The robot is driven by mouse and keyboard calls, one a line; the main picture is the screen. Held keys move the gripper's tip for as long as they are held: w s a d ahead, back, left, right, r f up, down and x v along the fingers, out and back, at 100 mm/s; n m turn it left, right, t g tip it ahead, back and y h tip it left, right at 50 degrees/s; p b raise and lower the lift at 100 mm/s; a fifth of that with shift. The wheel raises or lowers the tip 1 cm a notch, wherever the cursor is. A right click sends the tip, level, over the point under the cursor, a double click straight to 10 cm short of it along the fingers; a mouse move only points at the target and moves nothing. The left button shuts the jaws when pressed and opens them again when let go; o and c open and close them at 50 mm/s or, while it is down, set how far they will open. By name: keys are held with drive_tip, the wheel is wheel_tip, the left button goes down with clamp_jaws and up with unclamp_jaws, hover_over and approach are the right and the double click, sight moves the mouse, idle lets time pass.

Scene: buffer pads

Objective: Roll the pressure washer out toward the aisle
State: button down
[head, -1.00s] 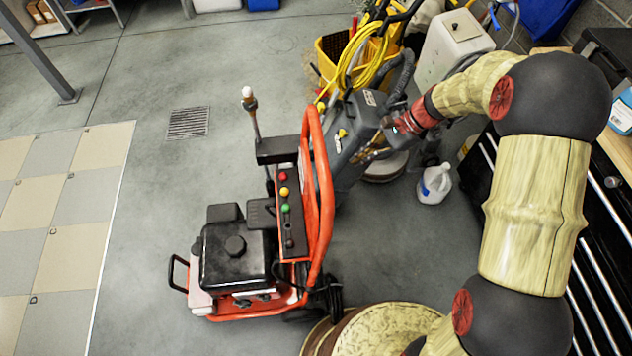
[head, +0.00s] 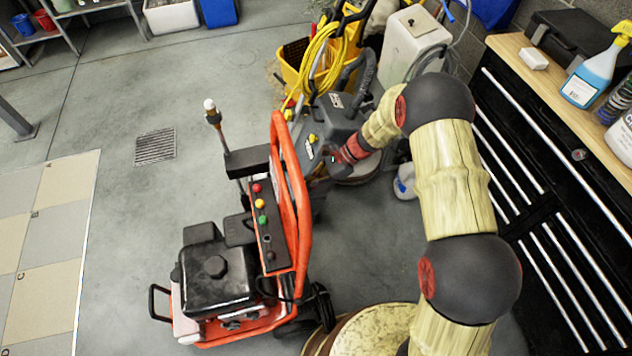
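The pressure washer (head: 215,268) stands upright on its wheels at lower centre-left. It has an orange frame, a black engine and a control panel with red, yellow and green buttons. Its orange push handle (head: 302,205) rises on the right side. My arm reaches in from the right, and my gripper (head: 332,163) is just right of the handle's upper part, in front of a grey floor machine. A gap seems to show between gripper and handle. The fingers are small and dark against the machine, so I cannot tell whether they are open or shut.
The grey machine (head: 325,120), yellow mop bucket (head: 298,65) and white jug (head: 405,181) crowd the space behind. A black tool chest (head: 530,180) lines the right. Open floor with a drain grate (head: 155,146) and a tiled area (head: 45,250) lies left.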

drive_tip(key=a, duration=0.2)
drive_tip(key=s+a+b, duration=0.1)
drive_tip(key=a, duration=0.1)
drive_tip(key=shift+s+a+f, duration=0.1)
drive_tip(key=shift+a+f, duration=0.05)
drive_tip(key=shift+a, duration=0.1)
drive_tip(key=shift+a, duration=0.15)
